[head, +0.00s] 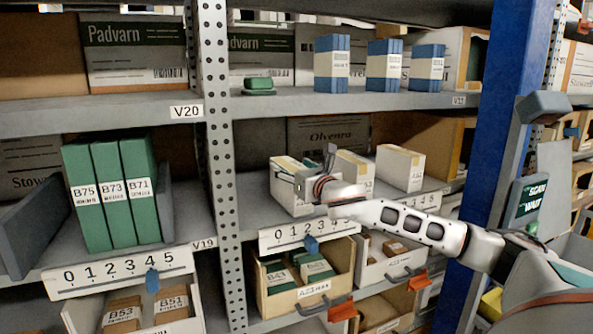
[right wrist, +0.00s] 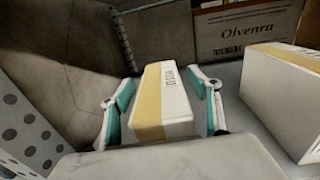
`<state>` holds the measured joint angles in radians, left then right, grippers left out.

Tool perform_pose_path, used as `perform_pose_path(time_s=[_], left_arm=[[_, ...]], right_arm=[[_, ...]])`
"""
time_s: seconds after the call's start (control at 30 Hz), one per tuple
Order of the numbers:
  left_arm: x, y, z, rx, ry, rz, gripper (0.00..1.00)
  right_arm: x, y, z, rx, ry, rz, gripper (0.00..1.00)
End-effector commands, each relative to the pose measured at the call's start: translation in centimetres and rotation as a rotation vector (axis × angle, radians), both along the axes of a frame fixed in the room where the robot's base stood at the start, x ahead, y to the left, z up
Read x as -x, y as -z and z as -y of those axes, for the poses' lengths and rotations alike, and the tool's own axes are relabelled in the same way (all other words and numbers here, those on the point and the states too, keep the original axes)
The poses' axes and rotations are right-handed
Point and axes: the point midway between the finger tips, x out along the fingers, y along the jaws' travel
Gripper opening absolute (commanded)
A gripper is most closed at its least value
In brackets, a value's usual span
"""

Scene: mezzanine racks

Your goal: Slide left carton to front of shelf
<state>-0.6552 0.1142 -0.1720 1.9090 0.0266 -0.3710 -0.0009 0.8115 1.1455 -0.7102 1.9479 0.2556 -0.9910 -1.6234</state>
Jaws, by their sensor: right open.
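The left carton (head: 286,192) is a white box with a yellow band, standing on the middle shelf just right of the perforated post. My right gripper (head: 326,175) is at the carton, partly covering it in the head view. In the right wrist view the carton (right wrist: 165,110) stands between my two teal-padded fingers, one on each side. The fingers are open, and I cannot tell whether either pad touches it. Two similar white cartons, a middle one (head: 356,168) and a right one (head: 399,168), stand to its right. My left gripper is not in view.
A numbered scale strip (head: 305,235) runs along the shelf front with a blue marker below it. The perforated post (head: 216,150) is close on the left. An Olvenra box (head: 328,134) stands behind. Open bins (head: 305,280) are below.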

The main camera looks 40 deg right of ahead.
Motion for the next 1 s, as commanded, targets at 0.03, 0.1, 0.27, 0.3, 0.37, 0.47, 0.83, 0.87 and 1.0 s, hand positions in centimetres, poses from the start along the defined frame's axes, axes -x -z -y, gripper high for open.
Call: perform_pose_path(time_s=[0.03, 0.1, 0.27, 0.3, 0.37, 0.47, 0.83, 0.87, 1.0], left_arm=[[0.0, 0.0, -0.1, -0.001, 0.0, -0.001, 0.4], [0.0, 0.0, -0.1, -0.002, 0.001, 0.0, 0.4], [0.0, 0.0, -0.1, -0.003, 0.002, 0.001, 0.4], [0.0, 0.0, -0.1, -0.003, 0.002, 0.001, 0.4], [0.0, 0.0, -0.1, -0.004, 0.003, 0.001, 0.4], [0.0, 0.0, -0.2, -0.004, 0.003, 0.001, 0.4], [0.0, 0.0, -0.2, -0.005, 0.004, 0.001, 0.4], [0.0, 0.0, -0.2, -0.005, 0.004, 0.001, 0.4], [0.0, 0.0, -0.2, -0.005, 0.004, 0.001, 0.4]], right_arm=[[0.3, 0.0, 0.0, 0.002, 0.0, -0.001, 0.62], [1.0, 0.0, -0.1, 0.003, 0.001, -0.001, 0.62], [3.7, 0.1, -0.6, 0.006, -0.001, -0.003, 0.62], [4.5, 0.1, -0.7, 0.005, -0.001, -0.003, 0.62], [5.8, 0.1, -1.0, 0.006, -0.002, -0.003, 0.62], [7.8, 0.1, -1.3, 0.006, 0.0, -0.003, 0.62], [11.6, 0.0, -2.0, 0.002, 0.001, 0.0, 0.62], [11.7, 0.0, -2.1, 0.002, 0.001, 0.001, 0.62], [11.7, 0.0, -2.1, 0.001, 0.0, 0.001, 0.62]])
